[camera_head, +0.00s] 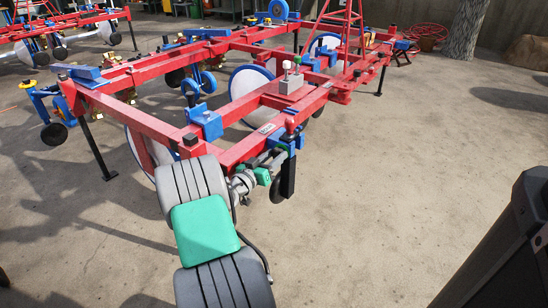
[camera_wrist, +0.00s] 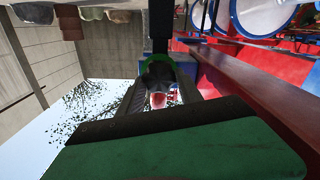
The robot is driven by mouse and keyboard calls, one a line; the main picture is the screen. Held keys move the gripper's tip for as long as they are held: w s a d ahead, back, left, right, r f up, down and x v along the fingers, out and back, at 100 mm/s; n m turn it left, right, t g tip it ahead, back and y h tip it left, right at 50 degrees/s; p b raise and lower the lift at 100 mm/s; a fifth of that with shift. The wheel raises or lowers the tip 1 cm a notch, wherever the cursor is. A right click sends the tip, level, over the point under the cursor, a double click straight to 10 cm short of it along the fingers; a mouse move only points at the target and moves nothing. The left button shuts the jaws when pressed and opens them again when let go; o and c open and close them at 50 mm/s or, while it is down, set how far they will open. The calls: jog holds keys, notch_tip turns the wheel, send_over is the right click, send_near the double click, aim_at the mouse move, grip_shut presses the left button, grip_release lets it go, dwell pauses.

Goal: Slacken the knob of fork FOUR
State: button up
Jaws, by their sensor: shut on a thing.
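The red planter frame (camera_head: 250,145) fills the middle of the head view, with its near corner in front of my arm. My gripper (camera_head: 284,150) reaches this bracket and is shut on a knob there. In the wrist view my gripper (camera_wrist: 158,82) has its grey fingers closed around a dark knob (camera_wrist: 156,68) with a green band. The fingers hide much of the knob. I cannot read a fork number.
The red beam (camera_wrist: 245,85) runs close beside my gripper in the wrist view. White discs (camera_head: 250,82) hang under the frame. A second red frame (camera_head: 60,22) stands at back left. A tree trunk (camera_head: 465,30) and rock (camera_head: 528,52) are at back right. Concrete floor (camera_head: 400,180) lies clear.

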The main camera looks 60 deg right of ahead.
jog(key=shift+n, duration=0.4)
jog(key=n+p, duration=0.2)
jog(key=shift+r+n, duration=0.1)
jog(key=shift+n, duration=0.2)
jog(key=n+p, duration=0.2)
jog(key=n, duration=0.2)
jog(key=shift+w+n, duration=0.15)
jog(key=shift+n, duration=0.15)
jog(key=n+p, duration=0.2)
jog(key=n, duration=0.1)
jog(key=shift+n, duration=0.3)
jog(key=n+p, duration=0.2)
jog(key=n, duration=0.1)
jog(key=n+p, duration=0.1)
jog(key=shift+f+n, duration=0.25)
jog(key=shift+n, duration=0.05)
jog(key=n+p, duration=0.2)
jog(key=n, duration=0.4)
jog(key=shift+f+p, duration=0.15)
jog(key=shift+p, duration=0.25)
jog(key=n+p, duration=0.1)
jog(key=n, duration=0.4)
jog(key=shift+f+n+p, duration=0.15)
jog(key=shift+n+p, duration=0.15)
jog(key=shift+p, duration=0.1)
